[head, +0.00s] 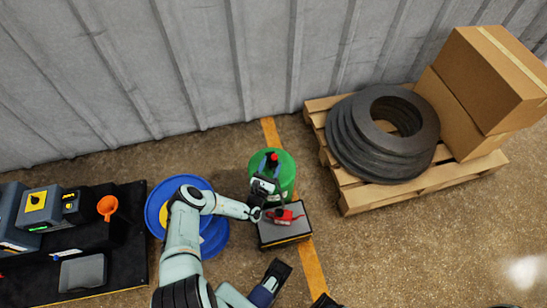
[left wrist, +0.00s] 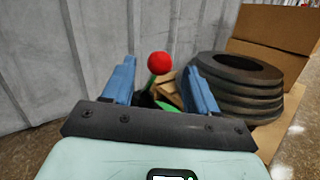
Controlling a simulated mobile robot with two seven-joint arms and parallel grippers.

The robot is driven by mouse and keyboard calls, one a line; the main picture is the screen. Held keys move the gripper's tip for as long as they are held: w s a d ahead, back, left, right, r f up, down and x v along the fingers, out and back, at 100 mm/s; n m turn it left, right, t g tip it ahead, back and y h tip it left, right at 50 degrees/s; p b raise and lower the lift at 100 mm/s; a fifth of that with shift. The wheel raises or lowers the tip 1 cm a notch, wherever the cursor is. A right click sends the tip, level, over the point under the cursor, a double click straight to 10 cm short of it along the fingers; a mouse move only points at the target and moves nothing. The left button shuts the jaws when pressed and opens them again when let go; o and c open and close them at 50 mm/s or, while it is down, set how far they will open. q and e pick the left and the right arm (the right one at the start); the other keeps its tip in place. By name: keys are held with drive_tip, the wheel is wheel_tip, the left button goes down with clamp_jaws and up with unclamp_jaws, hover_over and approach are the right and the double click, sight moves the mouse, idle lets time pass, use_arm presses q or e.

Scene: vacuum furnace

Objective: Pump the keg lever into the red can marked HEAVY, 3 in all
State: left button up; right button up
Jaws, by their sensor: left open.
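The green keg (head: 284,168) stands on the floor near the wall, with a red knob (head: 273,157) at its top. My left gripper (head: 268,175) is over the keg, close to the knob, and hides part of the keg top. In the left wrist view the red knob (left wrist: 158,62) on a green lever stands between the two blue fingers, which are open; contact cannot be told. The small red can (head: 283,215) is on a grey stand (head: 270,235) in front of the keg; its marking is too small to read. My right gripper (head: 272,278) seems partly visible at the bottom.
A blue drum (head: 157,208) stands left of the keg, partly behind my left arm. A black bench (head: 120,265) with instruments and an orange funnel (head: 107,206) is at the left. A pallet (head: 360,198) with dark rings and cardboard boxes is at the right.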

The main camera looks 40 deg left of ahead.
use_arm(q)
drive_tip(key=p+v, duration=0.1)
drive_tip(key=v, duration=0.8)
drive_tip(key=shift+s, duration=0.2)
drive_tip(key=shift+d, duration=0.15)
